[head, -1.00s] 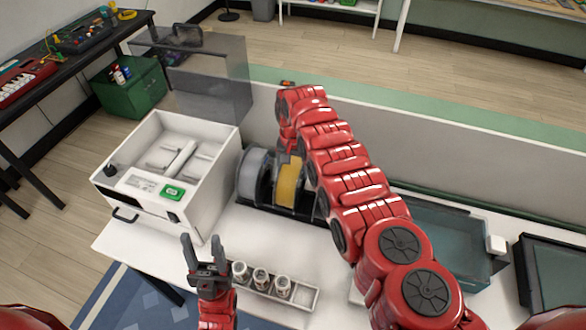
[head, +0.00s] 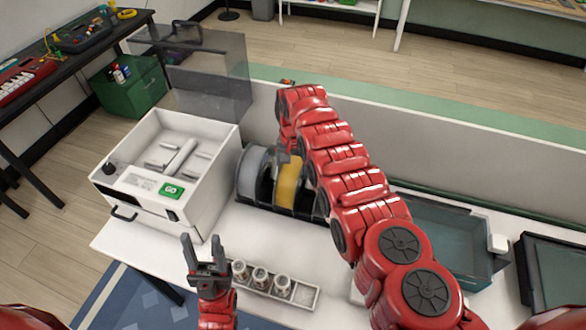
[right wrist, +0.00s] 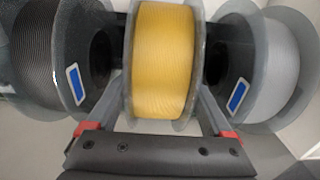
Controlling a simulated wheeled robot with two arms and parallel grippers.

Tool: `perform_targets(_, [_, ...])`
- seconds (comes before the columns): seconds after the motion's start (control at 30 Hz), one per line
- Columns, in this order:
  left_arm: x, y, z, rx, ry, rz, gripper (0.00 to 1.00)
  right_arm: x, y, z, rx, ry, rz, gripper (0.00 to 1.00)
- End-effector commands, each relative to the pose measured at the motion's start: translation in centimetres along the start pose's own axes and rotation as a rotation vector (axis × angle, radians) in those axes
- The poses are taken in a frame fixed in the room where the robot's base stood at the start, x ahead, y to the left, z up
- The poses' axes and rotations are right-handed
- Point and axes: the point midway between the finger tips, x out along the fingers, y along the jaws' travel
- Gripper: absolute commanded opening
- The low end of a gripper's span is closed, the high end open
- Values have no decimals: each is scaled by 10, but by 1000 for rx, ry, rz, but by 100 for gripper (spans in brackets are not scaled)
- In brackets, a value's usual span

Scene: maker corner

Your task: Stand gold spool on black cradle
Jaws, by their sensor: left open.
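The gold spool (head: 288,186) stands upright in a row over the black cradle (head: 262,207), between a grey spool (head: 253,172) and a black one. Its seat on the cradle is hidden. In the right wrist view the gold spool (right wrist: 164,60) fills the middle. My right gripper (right wrist: 163,103) has one finger on each side of it, close to its clear rims; whether they press on it I cannot tell. In the head view my right arm partly covers the row. My left gripper (head: 204,250) is open and empty, in front of the white box.
A white box with a green GO label (head: 171,190) stands left of the spools, lid raised. A white rack (head: 305,296) with several small jars lies in front. A teal bin (head: 450,235) stands to the right. A low partition (head: 420,145) runs behind.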

Motion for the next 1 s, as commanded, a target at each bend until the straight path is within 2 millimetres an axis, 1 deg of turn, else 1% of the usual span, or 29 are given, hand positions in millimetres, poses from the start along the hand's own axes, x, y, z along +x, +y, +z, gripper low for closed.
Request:
perform_targets(0.03, [0,0,0,0,0,0,50,0,0,0,0,0,0,96])
perform_targets(0.07, [0,0,0,0,0,0,50,0,0,0,0,0,0,100])
perform_targets(0.3, [0,0,0,0,0,0,50,0,0,0,0,-2,1,100])
perform_targets(0.37, [2,0,0,0,0,0,50,-2,1,0,0,-2,1,100])
perform_targets(0.47, [7,0,-1,0,0,0,50,-11,1,0,0,-2,2,100])
perform_targets(0.6, [20,-1,-3,0,0,0,50,-35,1,0,3,-1,-1,100])
perform_targets(0.63, [10,0,-2,0,1,0,50,-35,0,0,0,0,-2,100])
perform_targets(0.67, [6,0,-1,0,0,0,50,-41,-1,-1,0,3,-4,100])
perform_targets(0.77, [-2,0,0,0,0,0,50,-64,-1,0,0,4,-3,100])
perform_targets(0.8, [-7,0,1,0,0,0,50,-76,-1,-1,0,4,-3,100])
perform_targets(0.9, [-15,1,2,0,0,0,50,-103,0,0,0,3,0,100])
perform_targets(1.0, [-19,1,3,0,0,0,50,-126,0,0,0,1,1,100])
